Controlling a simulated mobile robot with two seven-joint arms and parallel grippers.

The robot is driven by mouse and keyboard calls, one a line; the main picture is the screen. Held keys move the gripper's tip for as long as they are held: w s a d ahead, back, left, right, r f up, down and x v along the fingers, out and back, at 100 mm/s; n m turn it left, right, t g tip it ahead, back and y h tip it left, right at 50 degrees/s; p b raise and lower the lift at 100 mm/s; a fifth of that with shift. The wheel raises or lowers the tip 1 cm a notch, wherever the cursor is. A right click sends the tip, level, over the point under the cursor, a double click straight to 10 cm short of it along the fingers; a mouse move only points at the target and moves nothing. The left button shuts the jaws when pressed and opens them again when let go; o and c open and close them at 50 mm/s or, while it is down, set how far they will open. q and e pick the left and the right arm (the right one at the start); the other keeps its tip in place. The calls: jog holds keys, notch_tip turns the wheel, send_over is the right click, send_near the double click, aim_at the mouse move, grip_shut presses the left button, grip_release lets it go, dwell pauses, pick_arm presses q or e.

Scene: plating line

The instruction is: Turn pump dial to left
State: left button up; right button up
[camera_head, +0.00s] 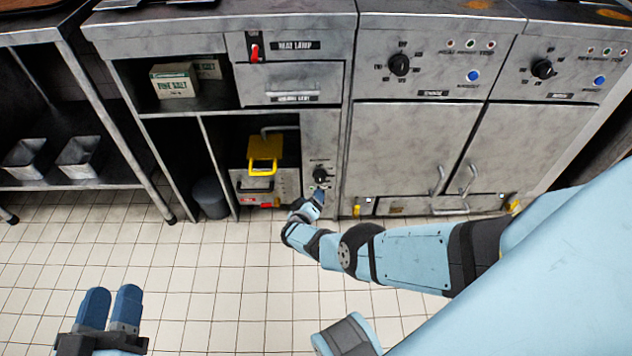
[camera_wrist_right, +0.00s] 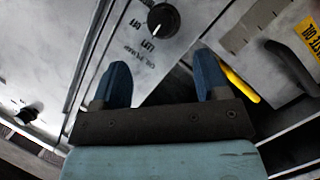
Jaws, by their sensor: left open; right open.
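The pump dial (camera_head: 320,174) is a round black knob on a narrow grey panel low in the cabinet. It also shows in the right wrist view (camera_wrist_right: 163,18), at the top, with a white mark on it and printed lettering beside it. My right gripper (camera_wrist_right: 161,62) is open and empty; the dial shows beyond the gap between its fingers, apart from them. In the head view this gripper (camera_head: 318,196) is small and just below the dial. My left gripper (camera_head: 112,292) is open and empty over the tiled floor at lower left.
Left of the dial is an open bay with a yellow-handled thing (camera_head: 264,152) and a dark handle (camera_head: 256,187). A dark bin (camera_head: 210,197) stands farther left. Cabinet doors (camera_head: 400,150) are to the right. The tiled floor (camera_head: 210,270) in front is clear.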

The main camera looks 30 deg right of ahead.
pick_arm(q)
jog(key=shift+s+a+r+t+p, duration=0.15)
jog(key=shift+r+t+p, duration=0.45)
jog(key=shift+r, duration=0.85)
pick_arm(e)
jog(key=shift+v, duration=1.8)
